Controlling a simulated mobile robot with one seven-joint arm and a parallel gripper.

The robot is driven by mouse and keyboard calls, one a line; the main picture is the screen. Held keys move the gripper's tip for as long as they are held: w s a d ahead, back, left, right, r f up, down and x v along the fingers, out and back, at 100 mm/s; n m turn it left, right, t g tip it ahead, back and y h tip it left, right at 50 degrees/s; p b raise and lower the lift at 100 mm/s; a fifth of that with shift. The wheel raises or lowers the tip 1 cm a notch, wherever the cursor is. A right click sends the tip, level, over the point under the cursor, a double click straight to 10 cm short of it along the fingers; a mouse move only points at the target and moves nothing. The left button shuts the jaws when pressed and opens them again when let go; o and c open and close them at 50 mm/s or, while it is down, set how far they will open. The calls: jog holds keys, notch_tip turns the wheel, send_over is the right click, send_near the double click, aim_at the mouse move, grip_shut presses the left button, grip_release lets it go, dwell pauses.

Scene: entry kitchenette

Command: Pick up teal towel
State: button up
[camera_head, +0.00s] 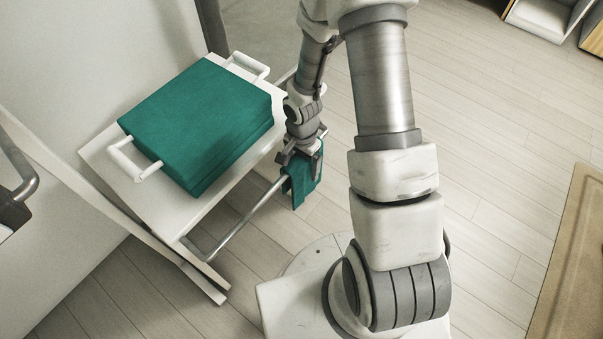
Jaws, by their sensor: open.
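A small teal towel (302,188) hangs over the metal rail (241,223) on the near right side of a white cart. My gripper (301,160) is at the top of this towel, pointing down over the rail. Its fingers are apart, and I cannot tell whether they touch the cloth. A larger folded teal stack (205,120) lies on the white tray top (108,148) to the left of my gripper.
The tray has white handles at its front left (128,160) and back right (247,66). A grey wall stands to the left. The wooden floor (490,150) on the right is mostly clear, with a tan mat (575,270) at the right edge and an open box (545,15) at the top right.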

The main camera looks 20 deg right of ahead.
jog(key=shift+c, duration=0.2)
grip_shut()
dwell(0.3)
notch_tip(320, 180, up, 28)
jog(key=p, duration=1)
dwell(0.3)
jog(key=w+r+n+p, duration=0.5)
jog(key=r+n+p, duration=0.3)
jog(key=p, duration=0.5)
jog(key=n, duration=0.2)
jog(key=shift+n, duration=0.4)
